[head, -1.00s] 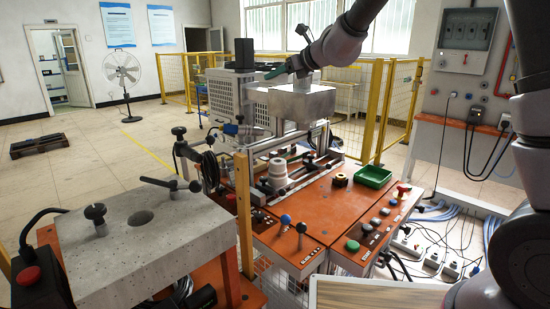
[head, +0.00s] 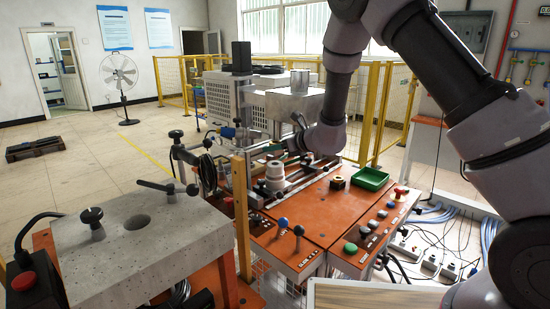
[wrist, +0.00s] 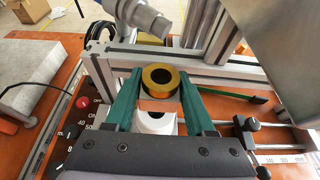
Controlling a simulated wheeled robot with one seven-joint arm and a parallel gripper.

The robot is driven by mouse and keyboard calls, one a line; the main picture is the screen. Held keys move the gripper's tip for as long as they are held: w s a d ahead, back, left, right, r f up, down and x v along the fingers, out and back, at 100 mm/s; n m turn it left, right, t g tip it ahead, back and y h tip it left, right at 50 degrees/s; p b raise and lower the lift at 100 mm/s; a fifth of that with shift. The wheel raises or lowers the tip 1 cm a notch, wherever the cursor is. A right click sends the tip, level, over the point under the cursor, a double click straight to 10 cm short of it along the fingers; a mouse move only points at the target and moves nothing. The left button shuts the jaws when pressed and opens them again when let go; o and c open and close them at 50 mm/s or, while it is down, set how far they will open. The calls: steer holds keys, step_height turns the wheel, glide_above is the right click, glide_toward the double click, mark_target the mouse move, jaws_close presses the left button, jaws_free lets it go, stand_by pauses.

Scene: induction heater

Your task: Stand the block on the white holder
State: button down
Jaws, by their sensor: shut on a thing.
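My gripper (wrist: 158,88) has green fingers. It is shut on a block (wrist: 160,70) with a gold ring-shaped top and a dark round hole. The white holder (head: 275,176) is a stepped round post on the orange bench in the head view. A white part of it (wrist: 155,124) shows between my fingers in the wrist view, below the block. In the head view my gripper (head: 266,150) is low, just above the holder. The block is too small to make out there, and I cannot tell whether it touches the holder.
A second small brass piece (head: 338,183) and a green tray (head: 370,179) lie on the orange bench (head: 310,208). A metal rail frame (wrist: 190,64) stands close beyond my fingertips. A grey box-shaped unit (head: 293,104) overhangs the back. Knobs and buttons line the front edge.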

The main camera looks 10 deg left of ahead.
steer(key=shift+f, duration=1.8)
steer(key=shift+f, duration=0.2)
steer(key=shift+c, duration=1.2)
jaws_free()
